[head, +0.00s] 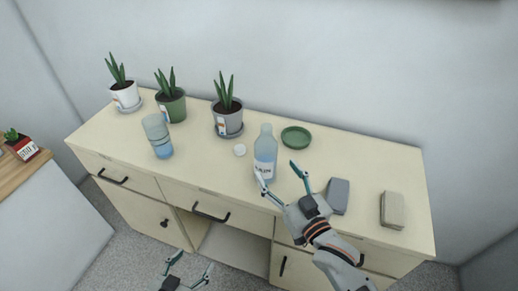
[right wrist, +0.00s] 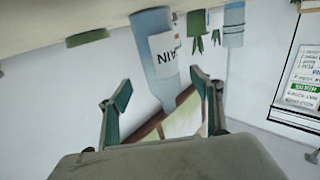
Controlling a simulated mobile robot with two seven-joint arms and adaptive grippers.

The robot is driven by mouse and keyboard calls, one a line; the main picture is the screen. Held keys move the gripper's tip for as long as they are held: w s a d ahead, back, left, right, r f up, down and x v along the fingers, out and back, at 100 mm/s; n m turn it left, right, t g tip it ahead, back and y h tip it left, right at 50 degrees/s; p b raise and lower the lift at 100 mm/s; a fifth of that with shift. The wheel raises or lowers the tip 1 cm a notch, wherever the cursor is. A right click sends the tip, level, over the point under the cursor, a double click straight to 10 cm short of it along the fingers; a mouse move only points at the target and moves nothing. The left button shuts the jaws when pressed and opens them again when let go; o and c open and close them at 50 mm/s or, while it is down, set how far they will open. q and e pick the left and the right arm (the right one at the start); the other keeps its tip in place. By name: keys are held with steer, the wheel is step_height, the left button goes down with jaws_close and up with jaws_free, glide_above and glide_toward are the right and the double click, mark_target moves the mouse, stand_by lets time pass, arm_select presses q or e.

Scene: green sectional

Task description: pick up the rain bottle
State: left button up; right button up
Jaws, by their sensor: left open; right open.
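The rain bottle (head: 265,150) is pale blue with a white label and stands upright on the cream cabinet top (head: 350,150). It also shows in the right wrist view (right wrist: 158,75), upside down in that picture, with its label partly readable. My right gripper (head: 280,178) is open at the bottle's front right, its fingers spread. In the right wrist view the bottle's neck end lies between and beyond the two fingertips (right wrist: 158,95); I cannot tell if they touch it. My left gripper (head: 188,272) is open and empty, low in front of the cabinet.
A green saucer (head: 296,137) lies behind and right of the bottle. Potted plants (head: 228,118) and a blue glass (head: 157,135) stand further left. A grey block (head: 338,195) and a beige block (head: 392,210) lie right.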

mark_target(266, 157)
steer(key=shift+x, duration=1)
steer(key=shift+f+x, duration=0.1)
steer(key=shift+x, duration=1.3)
steer(key=shift+f+x, duration=0.15)
steer(key=shift+x, duration=1.2)
steer(key=c, duration=1.3)
